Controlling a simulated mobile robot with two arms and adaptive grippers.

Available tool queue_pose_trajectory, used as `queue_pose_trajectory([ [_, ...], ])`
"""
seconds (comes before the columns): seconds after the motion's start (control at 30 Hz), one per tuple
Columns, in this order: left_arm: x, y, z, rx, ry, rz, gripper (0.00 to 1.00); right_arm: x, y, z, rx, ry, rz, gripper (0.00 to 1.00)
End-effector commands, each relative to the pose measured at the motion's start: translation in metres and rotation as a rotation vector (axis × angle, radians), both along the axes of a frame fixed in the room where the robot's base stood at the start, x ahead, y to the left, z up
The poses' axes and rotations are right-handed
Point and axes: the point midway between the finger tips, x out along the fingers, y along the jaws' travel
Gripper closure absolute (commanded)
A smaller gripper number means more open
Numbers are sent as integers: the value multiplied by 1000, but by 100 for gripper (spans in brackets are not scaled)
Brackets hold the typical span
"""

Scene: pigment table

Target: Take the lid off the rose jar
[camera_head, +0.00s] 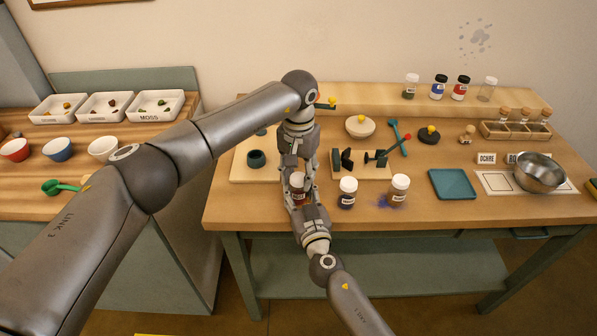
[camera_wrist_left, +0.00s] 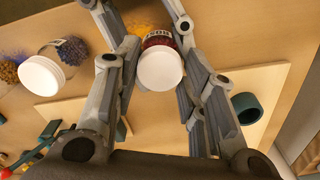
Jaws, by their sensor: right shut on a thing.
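The rose jar (camera_head: 298,198), with dark red contents, stands upright near the front edge of the table. Its white lid (camera_wrist_left: 159,69) is on it and shows large in the left wrist view. My right gripper (camera_head: 299,202) reaches in from the front and is shut on the jar's body. My left gripper (camera_head: 297,176) points down above the jar. Its open fingers (camera_wrist_left: 157,85) are on either side of the lid. I cannot tell whether they touch it. The arms partly hide the jar in the head view.
Two white-lidded jars, one dark (camera_head: 347,194) and one by blue powder (camera_head: 399,188), stand close on the right. A teal mortar (camera_head: 256,159) is on the left. A teal tray (camera_head: 453,184) and a metal bowl (camera_head: 540,173) lie farther right. Bare table (camera_head: 250,210) shows at front left.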

Motion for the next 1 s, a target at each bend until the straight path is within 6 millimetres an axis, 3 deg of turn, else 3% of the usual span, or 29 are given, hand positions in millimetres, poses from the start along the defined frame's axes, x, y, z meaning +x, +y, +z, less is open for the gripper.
queue_pose_trajectory([
  [0.03, 0, 0, 0, 0, 0, 0, 72, 0, 0, 0, 0, 0, 0, 100],
  [0.2, 0, 0, 0, 0, 0, 0, 94, 0, 0, 0, 0, 0, 0, 100],
  [0.43, 0, 0, 1, 0, 0, 108, 95, 0, 0, 0, 0, 0, 0, 100],
  [1.0, 0, 0, 1, 0, 0, 1036, 95, 0, 0, 0, 0, 0, 0, 100],
])
